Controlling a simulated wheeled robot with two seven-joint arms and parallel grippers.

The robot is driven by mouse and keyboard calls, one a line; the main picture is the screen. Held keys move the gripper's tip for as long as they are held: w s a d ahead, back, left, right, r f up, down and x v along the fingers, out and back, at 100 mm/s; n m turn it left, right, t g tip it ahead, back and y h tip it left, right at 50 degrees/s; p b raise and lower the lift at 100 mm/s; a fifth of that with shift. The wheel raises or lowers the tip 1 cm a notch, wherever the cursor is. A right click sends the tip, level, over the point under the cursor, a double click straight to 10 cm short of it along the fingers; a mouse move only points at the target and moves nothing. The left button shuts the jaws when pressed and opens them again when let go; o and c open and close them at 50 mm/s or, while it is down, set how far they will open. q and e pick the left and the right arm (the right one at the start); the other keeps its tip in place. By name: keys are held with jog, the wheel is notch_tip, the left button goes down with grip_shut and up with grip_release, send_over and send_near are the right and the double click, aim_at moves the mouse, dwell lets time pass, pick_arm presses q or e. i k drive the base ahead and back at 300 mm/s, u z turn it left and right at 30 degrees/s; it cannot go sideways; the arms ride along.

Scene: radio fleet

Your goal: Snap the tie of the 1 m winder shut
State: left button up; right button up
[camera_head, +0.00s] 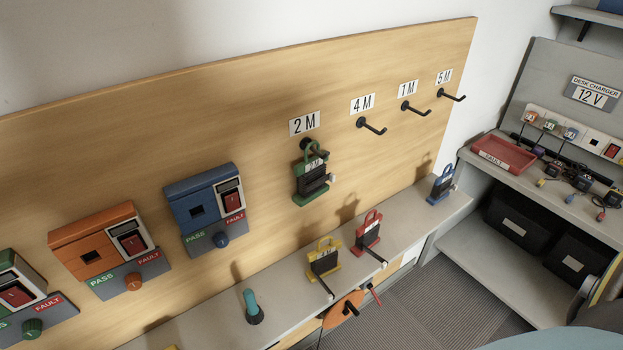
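Several cable winders with loop handles are in the head view. A green winder (311,180) hangs on the hook under the 2 M sign. A yellow winder (323,262), a red winder (367,233) and a blue winder (441,185) stand on the narrow shelf below the board. The yellow and red ones each have a dark strip with a pale end sticking out toward the front. Their small labels are too small to read, so I cannot tell which is the 1 m winder or how its tie stands. Neither of my grippers is in view.
The 4 M (371,126), 1 M (415,108) and 5 M (452,95) hooks are empty. Orange (90,243) and blue (195,200) test boxes are on the board. A teal-handled tool (251,302) stands on the shelf. A red tray (503,153) sits on the right bench.

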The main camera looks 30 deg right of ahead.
aim_at(384, 263)
jog(key=z, duration=2.55)
jog(key=k, duration=0.7)
jog(key=z, duration=0.15)
